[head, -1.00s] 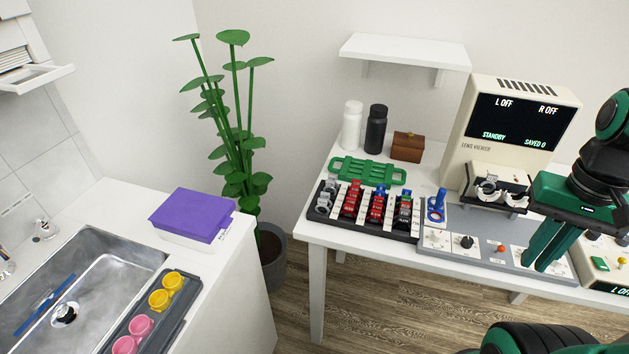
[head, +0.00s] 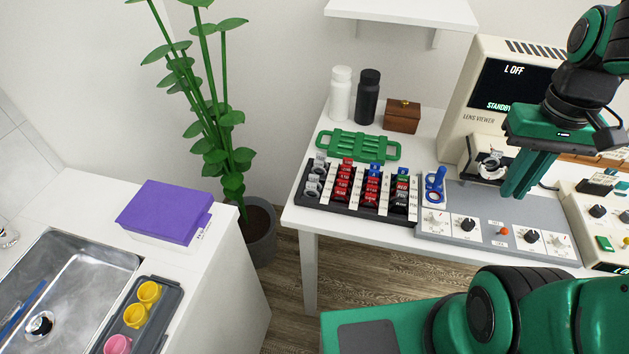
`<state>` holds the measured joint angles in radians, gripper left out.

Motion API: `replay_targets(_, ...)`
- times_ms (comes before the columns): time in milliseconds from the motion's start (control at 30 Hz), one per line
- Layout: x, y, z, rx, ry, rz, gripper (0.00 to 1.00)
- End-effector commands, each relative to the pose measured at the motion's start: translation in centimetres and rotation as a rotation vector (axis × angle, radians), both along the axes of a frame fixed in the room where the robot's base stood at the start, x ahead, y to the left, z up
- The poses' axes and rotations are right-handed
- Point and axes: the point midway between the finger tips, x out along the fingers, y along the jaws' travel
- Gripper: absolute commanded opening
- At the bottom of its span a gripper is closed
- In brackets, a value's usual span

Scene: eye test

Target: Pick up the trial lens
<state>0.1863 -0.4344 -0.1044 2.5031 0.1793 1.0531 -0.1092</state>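A black rack (head: 352,203) on the white table holds several trial lenses with tabs in rows: grey ones (head: 313,184), red ones (head: 342,187), blue ones (head: 375,170) and black ones (head: 399,201). I cannot tell which one the task means. A blue ring-shaped piece with an upright handle (head: 436,188) stands just right of the rack. My gripper (head: 514,192) is right of the rack and the blue piece, fingers pointing down in front of the lens viewer (head: 478,123). Its fingers overlap in this view, so their gap is unclear. I see nothing held.
A grey panel (head: 467,222) with knobs lies along the table front. A green slotted tray (head: 325,149), white bottle (head: 340,94), black bottle (head: 367,97) and brown box (head: 402,117) stand behind the rack. A potted plant (head: 262,238) stands between table and sink counter.

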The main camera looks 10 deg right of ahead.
Motion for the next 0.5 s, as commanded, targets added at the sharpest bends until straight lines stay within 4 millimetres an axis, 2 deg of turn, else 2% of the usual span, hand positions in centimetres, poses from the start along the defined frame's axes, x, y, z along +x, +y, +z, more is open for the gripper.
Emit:
replay_targets(33,2.4,1.3,0.3,-0.020,0.014,0.117,0.09)
replay_targets(67,3.8,2.3,0.5,-0.031,0.020,0.196,0.09)
replay_targets(167,8.8,7.1,0.9,-0.057,0.037,0.493,0.09)
replay_targets(200,10.6,9.4,0.8,-0.061,0.043,0.614,0.09)
replay_targets(267,12.9,13.3,0.7,-0.059,0.049,0.791,0.09)
replay_targets(300,14.1,16.0,0.5,-0.053,0.051,0.905,0.09)
replay_targets(400,15.9,22.5,0.0,-0.027,0.050,1.157,0.09)
replay_targets(500,16.6,27.9,-0.4,0.003,0.041,1.349,0.09)
